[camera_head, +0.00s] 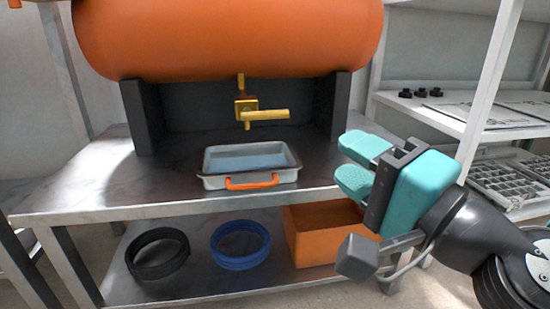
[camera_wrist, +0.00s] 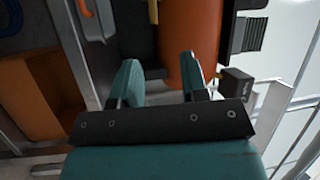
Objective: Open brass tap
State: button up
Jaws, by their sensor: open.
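The brass tap (camera_head: 246,106) hangs under the orange tank (camera_head: 230,38). Its lever (camera_head: 268,115) points sideways to the right, and its spout points down above a grey tray (camera_head: 222,183). My gripper (camera_head: 352,164) is open and empty, to the right of the tap and lower in the picture, apart from it. In the wrist view, my gripper (camera_wrist: 162,78) shows two teal fingers spread apart with nothing between them. A small yellow piece of the tap (camera_wrist: 153,12) shows at the top edge there. The rest of the tap is out of that view.
The tray has an orange handle (camera_head: 252,182) and bluish contents, and stands on a metal bench (camera_head: 95,195). Dark supports (camera_head: 335,105) flank the tap. Below are a black hose coil (camera_head: 157,252), a blue coil (camera_head: 240,244) and an orange crate (camera_head: 318,240). Shelving stands right.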

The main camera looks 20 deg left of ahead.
aim_at(278, 114)
jog(key=shift+m+t, duration=0.3)
jog(key=shift+t, duration=0.1)
jog(key=p+x, duration=0.3)
jog(key=x, duration=0.2)
jog(key=f+p+x, duration=0.1)
jog(key=p+x, duration=0.2)
jog(key=x, duration=0.3)
jog(key=p+x, duration=0.3)
jog(key=x, duration=0.3)
jog(key=shift+w+a+f, duration=0.1)
jog(key=shift+w+f, duration=0.1)
jog(key=shift+w, duration=0.1)
grip_shut()
